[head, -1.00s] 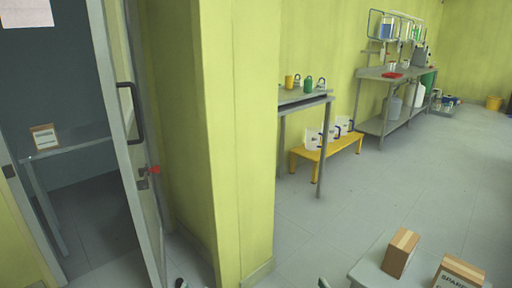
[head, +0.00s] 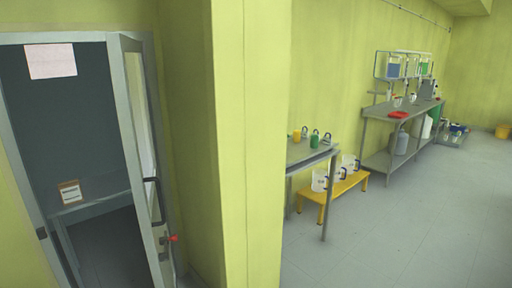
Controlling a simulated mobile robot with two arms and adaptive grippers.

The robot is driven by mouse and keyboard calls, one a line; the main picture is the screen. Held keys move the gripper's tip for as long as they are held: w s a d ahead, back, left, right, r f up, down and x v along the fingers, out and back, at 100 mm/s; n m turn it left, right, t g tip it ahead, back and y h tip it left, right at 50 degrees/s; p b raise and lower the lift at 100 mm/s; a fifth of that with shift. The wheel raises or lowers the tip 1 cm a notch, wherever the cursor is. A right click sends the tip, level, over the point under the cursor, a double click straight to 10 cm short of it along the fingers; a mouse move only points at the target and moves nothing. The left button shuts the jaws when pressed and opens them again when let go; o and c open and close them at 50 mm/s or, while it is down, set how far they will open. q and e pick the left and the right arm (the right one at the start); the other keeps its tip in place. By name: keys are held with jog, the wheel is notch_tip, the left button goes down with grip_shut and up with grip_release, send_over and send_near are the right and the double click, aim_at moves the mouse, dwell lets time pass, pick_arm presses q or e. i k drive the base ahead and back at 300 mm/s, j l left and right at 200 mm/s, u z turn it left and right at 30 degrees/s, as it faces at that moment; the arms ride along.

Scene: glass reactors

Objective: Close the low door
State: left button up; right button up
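A grey-framed door (head: 143,150) stands open at the left, swung out from its doorway toward the yellow wall corner. It has a dark handle (head: 152,198) and a red piece (head: 173,239) by the lock. Through the doorway I see a dark room with a grey table (head: 95,201) and a small labelled box (head: 70,191) on it. A pale sheet (head: 50,61) shows at the top of the opening. Whether this is the low door, I cannot tell. Neither of my grippers is in view.
A yellow wall corner (head: 232,150) juts out right of the door. Beyond it stand a grey table (head: 312,153) with small jugs, a low yellow bench (head: 336,198) with clear jugs, and a long bench (head: 402,120) with glassware. The floor (head: 420,230) at right is clear.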

aim_at(126, 53)
jog(key=l+u, duration=0.4)
jog(key=k+l+u, duration=0.1)
jog(key=u, duration=0.35)
